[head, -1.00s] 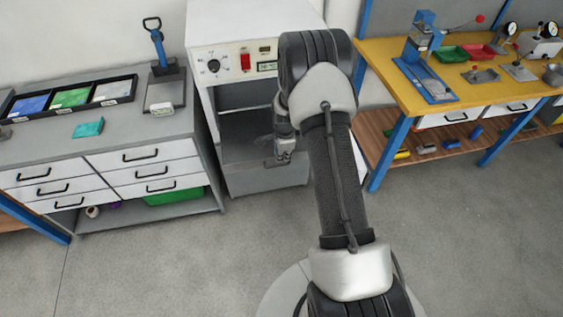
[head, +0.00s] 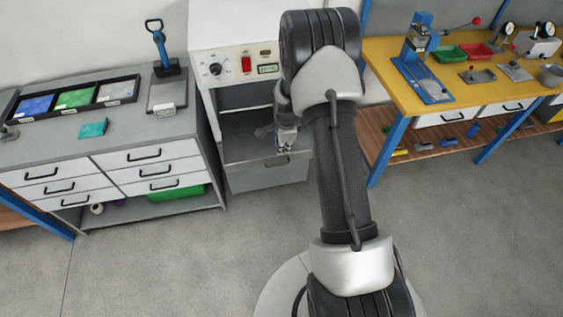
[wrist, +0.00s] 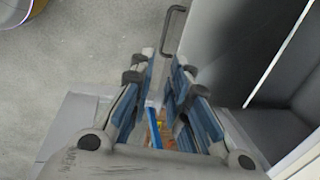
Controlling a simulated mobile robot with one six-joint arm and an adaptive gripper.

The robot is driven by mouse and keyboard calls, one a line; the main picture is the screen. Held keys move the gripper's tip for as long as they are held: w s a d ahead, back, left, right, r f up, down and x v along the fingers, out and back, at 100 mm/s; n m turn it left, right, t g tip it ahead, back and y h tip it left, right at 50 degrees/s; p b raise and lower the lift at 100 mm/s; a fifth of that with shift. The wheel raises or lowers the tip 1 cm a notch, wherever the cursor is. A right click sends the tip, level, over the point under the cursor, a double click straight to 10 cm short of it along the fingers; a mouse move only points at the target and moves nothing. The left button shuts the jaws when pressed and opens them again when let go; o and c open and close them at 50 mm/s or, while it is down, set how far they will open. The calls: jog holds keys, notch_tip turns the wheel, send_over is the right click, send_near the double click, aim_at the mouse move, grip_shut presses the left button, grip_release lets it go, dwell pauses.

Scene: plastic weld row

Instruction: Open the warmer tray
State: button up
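The warmer (head: 221,47) is a white cabinet with a control panel, and its grey tray front (head: 268,177) sits below a dark opening. A dark bar handle (head: 278,161) is on the tray front. It also shows at the top of the wrist view (wrist: 172,28). My gripper (head: 286,140) hangs at the opening, just above the handle in the head view. In the wrist view my gripper (wrist: 160,65) has a gap between its fingers, with the handle's near end close to the fingertips. I cannot tell whether the fingers are around the handle.
A grey drawer bench (head: 60,110) stands close on the left, with a bin tray (head: 78,106) and a blue-handled press (head: 158,45) on top. A yellow workbench (head: 440,105) stands on the right. The floor (head: 170,265) in front is clear.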

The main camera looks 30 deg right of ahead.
jog(key=p+v, duration=0.2)
jog(key=v, duration=0.2)
dwell(0.3)
dwell(0.4)
jog(key=v, duration=1.2)
jog(key=shift+w+r, duration=0.1)
